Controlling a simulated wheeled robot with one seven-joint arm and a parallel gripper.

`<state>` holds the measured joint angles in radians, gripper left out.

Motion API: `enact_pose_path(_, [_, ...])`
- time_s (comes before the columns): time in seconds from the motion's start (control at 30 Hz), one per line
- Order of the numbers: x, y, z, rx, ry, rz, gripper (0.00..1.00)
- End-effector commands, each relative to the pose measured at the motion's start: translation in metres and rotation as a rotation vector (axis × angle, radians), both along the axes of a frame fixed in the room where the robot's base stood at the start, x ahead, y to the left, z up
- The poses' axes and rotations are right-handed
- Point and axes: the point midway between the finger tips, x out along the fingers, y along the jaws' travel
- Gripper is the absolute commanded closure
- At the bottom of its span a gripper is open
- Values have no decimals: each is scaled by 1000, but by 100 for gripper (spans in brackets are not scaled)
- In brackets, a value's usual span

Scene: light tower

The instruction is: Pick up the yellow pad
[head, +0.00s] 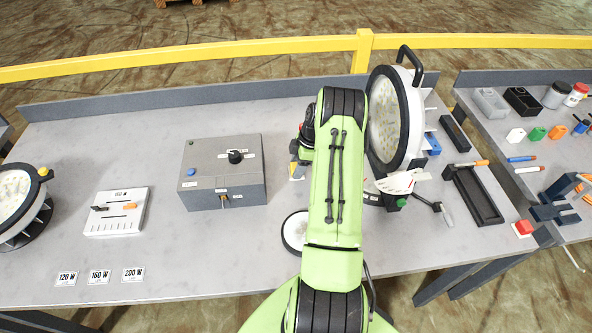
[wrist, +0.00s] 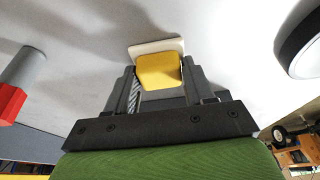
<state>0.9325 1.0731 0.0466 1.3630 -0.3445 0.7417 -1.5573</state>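The yellow pad (wrist: 158,70) is a small rounded yellow block in the wrist view. A white plate-like piece (wrist: 155,46) shows behind it, over the light grey surface. My gripper (wrist: 160,66) has one finger on each side of the pad, very close to its edges. I cannot tell whether the fingers press on it or stand slightly apart. In the head view my arm points down at the bench and hides most of the gripper; a bit of white (head: 297,173) shows at its left side.
A grey control box (head: 222,175) stands left of my arm. A large round lamp (head: 392,120) stands upright close on the right, and a white disc (head: 295,231) lies in front.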

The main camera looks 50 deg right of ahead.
Motion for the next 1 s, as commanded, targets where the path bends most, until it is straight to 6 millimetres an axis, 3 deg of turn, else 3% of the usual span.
enact_pose_path(0.03, [0, 0, 0, -1, -1, 0, 66])
enact_pose_path(0.17, [0, 0, 0, -1, -1, 0, 83])
enact_pose_path(0.37, [0, 0, 5, -1, -2, 0, 83])
enact_pose_path(0.7, [0, -1, 82, -4, -3, -1, 83])
enact_pose_path(0.83, [0, -1, 98, -1, -1, -1, 83])
enact_pose_path(1.0, [0, 0, 101, 1, 0, -1, 83])
